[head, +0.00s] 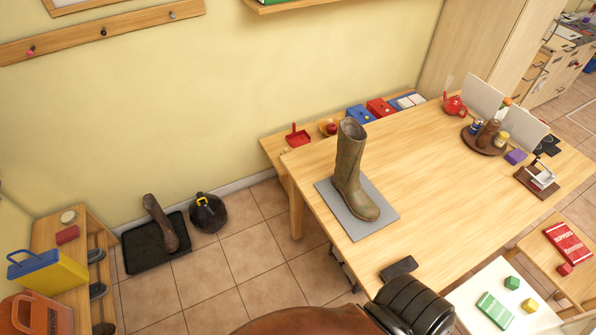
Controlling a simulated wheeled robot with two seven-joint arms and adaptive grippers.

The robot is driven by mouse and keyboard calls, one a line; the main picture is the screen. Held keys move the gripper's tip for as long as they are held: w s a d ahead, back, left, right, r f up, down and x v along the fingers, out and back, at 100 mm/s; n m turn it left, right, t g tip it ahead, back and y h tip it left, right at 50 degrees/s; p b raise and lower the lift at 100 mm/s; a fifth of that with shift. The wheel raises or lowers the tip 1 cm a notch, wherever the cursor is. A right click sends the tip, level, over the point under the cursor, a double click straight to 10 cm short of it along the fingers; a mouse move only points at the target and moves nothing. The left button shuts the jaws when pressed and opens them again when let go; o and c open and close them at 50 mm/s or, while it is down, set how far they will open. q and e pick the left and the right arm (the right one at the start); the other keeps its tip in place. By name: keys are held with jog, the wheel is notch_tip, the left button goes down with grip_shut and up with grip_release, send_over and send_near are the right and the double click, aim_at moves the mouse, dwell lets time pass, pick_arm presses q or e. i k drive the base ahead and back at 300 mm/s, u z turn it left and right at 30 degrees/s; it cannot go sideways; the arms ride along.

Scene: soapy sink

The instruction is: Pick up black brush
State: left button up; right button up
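A small dark block-shaped object (398,267) lies at the near left edge of the large wooden table (450,210). It may be the black brush, but no bristles can be made out. A tall olive-brown boot (351,165) stands upright on a grey mat (388,222), behind the dark object. Neither of my grippers is in view.
A black ribbed padded shape (412,306) and a brown rounded surface (310,321) fill the bottom centre. A white low table (495,281) with blocks is at right. A round tray (470,142) stands farther back. The middle of the wooden table is clear.

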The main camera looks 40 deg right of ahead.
aim_at(408, 264)
jog(key=z, duration=1.85)
